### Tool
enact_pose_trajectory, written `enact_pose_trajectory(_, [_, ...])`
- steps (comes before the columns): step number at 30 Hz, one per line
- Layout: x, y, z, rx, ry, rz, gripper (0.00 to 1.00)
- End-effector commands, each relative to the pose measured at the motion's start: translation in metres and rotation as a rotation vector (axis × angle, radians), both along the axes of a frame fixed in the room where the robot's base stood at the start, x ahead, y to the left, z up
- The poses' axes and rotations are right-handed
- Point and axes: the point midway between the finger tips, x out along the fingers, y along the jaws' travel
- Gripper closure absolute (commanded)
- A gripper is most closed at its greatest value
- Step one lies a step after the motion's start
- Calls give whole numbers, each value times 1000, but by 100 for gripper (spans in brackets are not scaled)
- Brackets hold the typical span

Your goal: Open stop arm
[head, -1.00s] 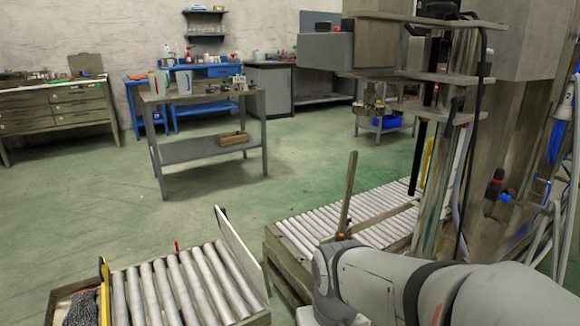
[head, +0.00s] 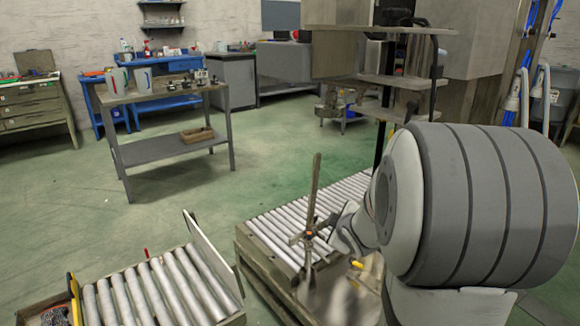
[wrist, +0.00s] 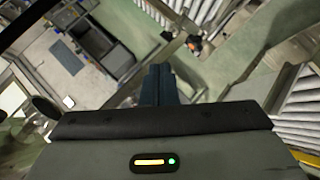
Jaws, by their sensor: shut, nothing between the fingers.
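My gripper (head: 334,240) is close to the post and bar in the head view, partly hidden by my wrist; contact is unclear. In the wrist view its dark fingers (wrist: 158,84) are together with nothing between them. The stop arm is not clearly identifiable in the wrist view.
A second roller section (head: 155,292) with a pale side plate (head: 212,252) lies at the lower left, across a gap. A shelved stand (head: 400,80) rises behind the conveyor. A workbench (head: 165,95) stands farther back, with open green floor before it.

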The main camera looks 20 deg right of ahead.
Motion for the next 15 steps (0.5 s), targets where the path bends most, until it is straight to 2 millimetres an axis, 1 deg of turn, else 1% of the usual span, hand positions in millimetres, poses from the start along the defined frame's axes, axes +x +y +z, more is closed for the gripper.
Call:
enact_pose_trajectory(1, [9, -15, 10, -58, -50, 63, 100])
enact_pose_trajectory(3, [20, -27, 20, -146, -132, 170, 100])
enact_pose_trajectory(6, [28, -41, 34, -259, -252, 317, 100])
enact_pose_trajectory(10, [23, -52, 49, -372, -411, 478, 100])
enact_pose_trajectory(15, [5, -58, 61, -461, -581, 613, 100])
